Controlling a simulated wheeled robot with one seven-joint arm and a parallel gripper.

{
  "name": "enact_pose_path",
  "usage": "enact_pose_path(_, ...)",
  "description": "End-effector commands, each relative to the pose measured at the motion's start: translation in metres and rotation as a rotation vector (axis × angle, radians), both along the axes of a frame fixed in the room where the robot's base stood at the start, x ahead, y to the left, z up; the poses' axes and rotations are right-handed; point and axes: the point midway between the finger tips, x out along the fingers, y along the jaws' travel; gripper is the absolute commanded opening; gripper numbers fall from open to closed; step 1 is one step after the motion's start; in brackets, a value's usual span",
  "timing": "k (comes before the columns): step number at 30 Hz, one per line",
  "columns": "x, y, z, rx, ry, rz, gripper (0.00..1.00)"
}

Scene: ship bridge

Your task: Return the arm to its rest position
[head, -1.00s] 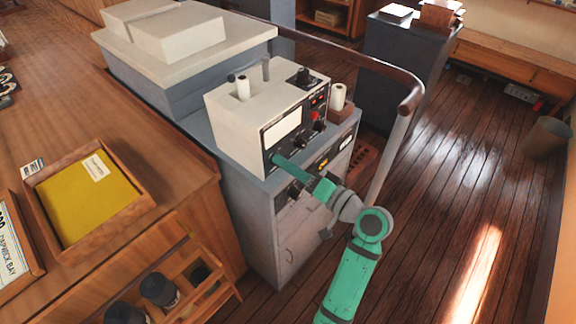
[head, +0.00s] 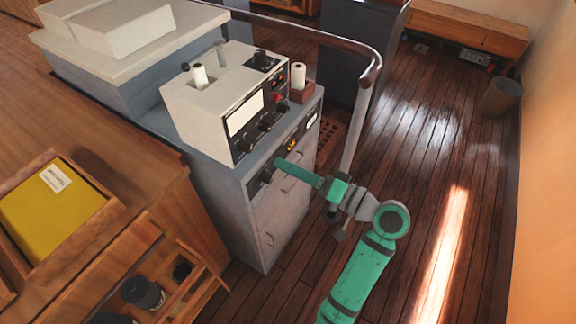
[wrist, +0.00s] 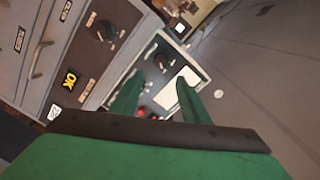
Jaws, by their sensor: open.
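My arm is green and grey and reaches in from the lower right of the head view. My gripper (head: 279,163) is in front of the grey cabinet (head: 283,213), near the upper part of its front face. In the wrist view the two green fingers of my gripper (wrist: 158,98) stand apart with nothing between them. Beyond them shows the front panel of the instrument box (wrist: 158,62), with knobs, red buttons and a white display. In the head view the box (head: 212,104) stands on the cabinet. I cannot tell the exact gap between fingertips and cabinet.
A dark handrail (head: 330,40) with a pale post curves behind the cabinet. A wooden desk (head: 110,140) with a yellow-filled tray (head: 112,208) is at left. White rolls stand on the box and in a wooden holder (head: 302,92). The plank floor (head: 420,150) at right is clear.

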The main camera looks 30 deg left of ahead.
Motion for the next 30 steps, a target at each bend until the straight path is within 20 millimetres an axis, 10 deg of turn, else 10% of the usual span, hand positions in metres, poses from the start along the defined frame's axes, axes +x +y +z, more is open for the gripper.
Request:
enact_pose_path(14, 0.002, 0.001, -0.014, 0.002, 0.024, -0.051, 0.42)
enact_pose_path(30, -0.009, -0.051, -0.179, -0.138, 0.155, -0.688, 0.42)
